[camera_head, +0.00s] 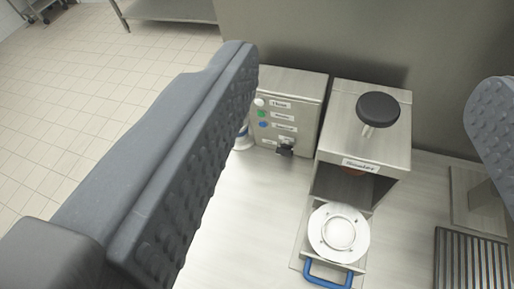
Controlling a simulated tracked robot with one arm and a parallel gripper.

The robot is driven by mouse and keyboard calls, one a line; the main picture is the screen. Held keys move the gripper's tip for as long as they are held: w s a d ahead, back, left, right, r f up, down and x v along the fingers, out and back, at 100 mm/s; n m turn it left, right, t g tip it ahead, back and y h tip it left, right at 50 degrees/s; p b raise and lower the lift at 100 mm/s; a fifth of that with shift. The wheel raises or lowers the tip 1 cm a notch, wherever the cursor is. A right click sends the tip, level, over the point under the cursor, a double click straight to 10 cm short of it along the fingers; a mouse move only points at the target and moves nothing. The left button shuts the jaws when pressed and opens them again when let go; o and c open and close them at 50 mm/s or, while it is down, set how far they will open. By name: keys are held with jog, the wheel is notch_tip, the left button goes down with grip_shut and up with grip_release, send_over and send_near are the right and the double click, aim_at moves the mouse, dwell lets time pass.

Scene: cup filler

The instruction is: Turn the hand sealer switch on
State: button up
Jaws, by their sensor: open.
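A metal control box (312,103) stands on the steel counter, left of the sealer. Its front has a white, a green and a blue button in a column beside small labels. A black switch (285,150) sits low on this front; its setting is too small to tell. The hand sealer (391,146) is a metal housing with a round black knob (378,109) on top and a label on its front. My gripper (370,75) is open and empty. Its left finger covers the middle left of the view and its right finger shows at the right edge; both appear apart from the box.
A drawer with a white round holder (322,249) and a blue handle (327,274) sticks out below the sealer. A ribbed grate (470,262) lies at the lower right. A white object is partly hidden behind my left finger. Tiled floor shows left.

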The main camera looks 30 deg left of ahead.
jog(key=w+a+f+y+b, duration=0.1)
jog(key=w+a+f, duration=0.25)
jog(key=f, duration=0.25)
jog(key=w+a+f, duration=0.2)
jog(key=w+f, duration=0.2)
jog(key=f, duration=0.2)
jog(key=g+h+b, duration=0.2)
jog(key=h+b, duration=0.1)
jog(key=b, duration=0.1)
send_over(284, 153)
jog(key=s, duration=1.4)
notch_tip(284, 153, down, 35)
jog(key=shift+m, duration=0.4)
jog(key=x, duration=1.2)
jog(key=shift+w+a+r, duration=0.15)
jog(key=shift+w, duration=0.3)
jog(key=shift+t, duration=0.3)
jog(key=c, duration=1)
